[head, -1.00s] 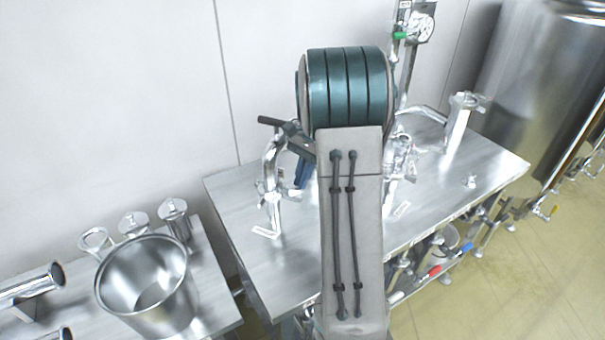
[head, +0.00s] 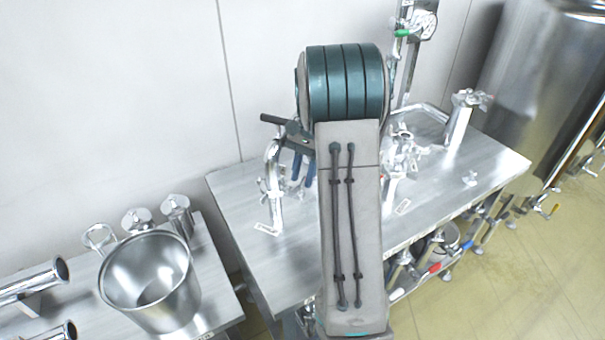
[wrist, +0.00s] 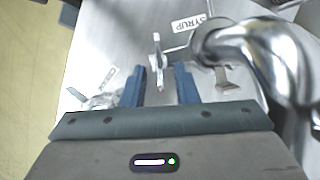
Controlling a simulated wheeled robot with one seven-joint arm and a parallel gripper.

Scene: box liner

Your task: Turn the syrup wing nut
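In the wrist view the syrup wing nut (wrist: 157,60) is a small silver piece with its wings pointing along my fingers. It sits on a clamp at the end of a shiny curved pipe (wrist: 265,45), near a white SYRUP label (wrist: 190,24). My gripper (wrist: 158,75) is open, with one blue finger on each side of the wing nut's near end and gaps showing on both sides. In the head view the curved pipe (head: 273,180) stands at the table's left part, and my blue fingers (head: 303,168) are just right of it. The wing nut is too small to make out there.
The steel table (head: 240,195) carries other pipe fittings (head: 403,155) to the right, partly behind my arm, and an upright cylinder (head: 458,125). A steel bucket (head: 150,280) stands on a lower bench at left. A large tank (head: 535,90) is at right.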

